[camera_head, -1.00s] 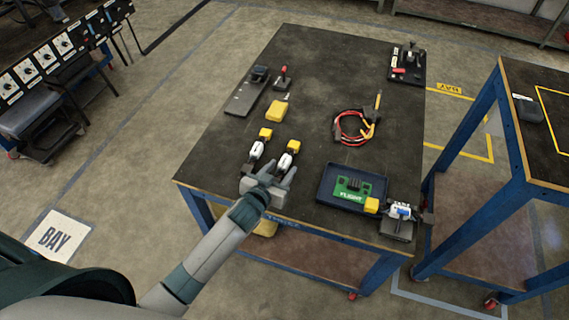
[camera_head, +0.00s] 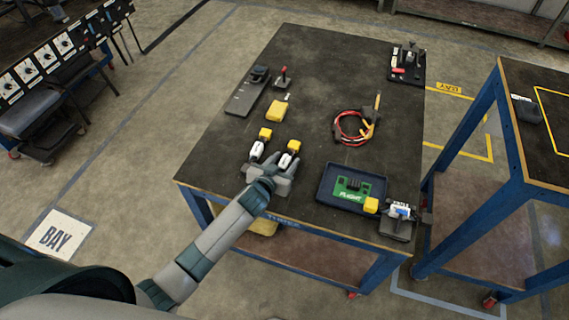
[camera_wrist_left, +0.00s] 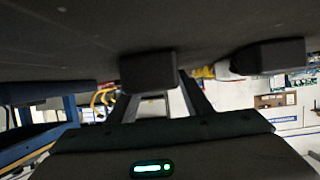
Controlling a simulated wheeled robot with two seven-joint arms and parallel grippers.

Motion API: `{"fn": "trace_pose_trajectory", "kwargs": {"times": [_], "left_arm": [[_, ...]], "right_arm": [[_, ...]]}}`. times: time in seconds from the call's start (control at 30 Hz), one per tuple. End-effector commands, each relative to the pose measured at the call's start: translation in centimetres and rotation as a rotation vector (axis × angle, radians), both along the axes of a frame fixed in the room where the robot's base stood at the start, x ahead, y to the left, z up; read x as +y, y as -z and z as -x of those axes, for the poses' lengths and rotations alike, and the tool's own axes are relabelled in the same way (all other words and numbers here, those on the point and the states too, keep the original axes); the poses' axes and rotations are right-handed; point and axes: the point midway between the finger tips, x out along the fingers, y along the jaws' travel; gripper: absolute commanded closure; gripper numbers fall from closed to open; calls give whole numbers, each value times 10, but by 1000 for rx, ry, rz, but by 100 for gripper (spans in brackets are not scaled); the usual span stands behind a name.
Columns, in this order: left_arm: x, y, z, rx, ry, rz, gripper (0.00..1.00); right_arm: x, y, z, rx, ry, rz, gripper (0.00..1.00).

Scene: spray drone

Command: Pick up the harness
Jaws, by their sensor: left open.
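The harness (camera_head: 349,128), a coil of red and black cable with yellow parts, lies on the dark table top (camera_head: 330,70) right of the middle. My left gripper (camera_head: 274,168) is open near the table's front edge, lower left of the harness and apart from it. It is over or beside a grey holder with two white and yellow units, and overlaps them in the head view. In the left wrist view my dark gripper parts (camera_wrist_left: 205,70) show close up with no harness clearly between them. My right gripper is not in view.
A blue tray (camera_head: 325,196) with a green board stands in front of the harness, beside a small clamp fixture (camera_head: 397,229). A yellow block (camera_head: 277,111) and a grey plate (camera_head: 243,97) lie left. The table's back middle is clear.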

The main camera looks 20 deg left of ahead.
Motion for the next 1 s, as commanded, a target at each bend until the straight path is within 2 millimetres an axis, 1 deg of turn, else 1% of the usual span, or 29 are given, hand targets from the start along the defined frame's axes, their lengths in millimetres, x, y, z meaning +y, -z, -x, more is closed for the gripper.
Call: {"fn": "trace_pose_trajectory", "kwargs": {"times": [0.17, 0.2, 0.27, 0.3, 0.37, 0.4, 0.77, 0.87, 1.0], "left_arm": [[0, 0, 0, 0, 0, 0, 55], [0, 0, 0, 0, 0, 0, 57], [0, 0, 0, 0, 0, 0, 71], [0, 0, 0, 0, 0, 0, 81], [0, 0, 0, 0, 0, 0, 95], [0, 0, 0, 0, 0, 0, 100], [0, -3, 0, -1, 0, 0, 100], [0, -9, 0, -2, 0, -1, 100], [0, -24, 0, -4, 1, 1, 100]], "right_arm": [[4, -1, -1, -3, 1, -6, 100], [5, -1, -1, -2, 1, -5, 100], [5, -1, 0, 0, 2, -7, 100], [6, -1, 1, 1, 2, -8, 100], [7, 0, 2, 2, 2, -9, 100], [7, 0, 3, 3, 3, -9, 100], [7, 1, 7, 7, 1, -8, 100], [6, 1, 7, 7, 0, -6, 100], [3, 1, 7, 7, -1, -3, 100]]}}
